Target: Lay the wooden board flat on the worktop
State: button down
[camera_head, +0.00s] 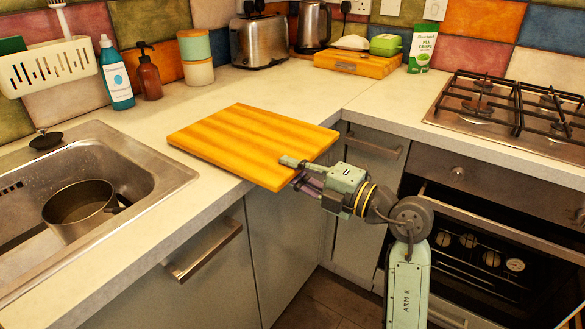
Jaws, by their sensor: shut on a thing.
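The wooden board (245,142) is a yellow-brown rectangle with light and dark strips. It is roughly level over the front of the pale worktop (195,97), near the inner corner. Its right front part juts past the worktop's edge. I cannot tell whether its far side touches the worktop. My gripper (292,172) is shut on the board's front right edge, one finger above and one below. The lower finger is partly hidden by the board.
A steel sink (120,160) with a pot (78,207) is at left. A toaster (258,41), a kettle (313,26), canisters (197,58), bottles (116,75) and another wooden block (356,63) stand at the back. A gas hob (510,105) is at right. Worktop behind the board is clear.

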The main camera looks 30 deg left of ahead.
jog(key=c, duration=1.5)
grip_release()
jog(key=shift+r, duration=0.1)
jog(key=d, duration=1.2)
jog(key=shift+s+f, duration=0.2)
jog(key=shift+s, duration=0.2)
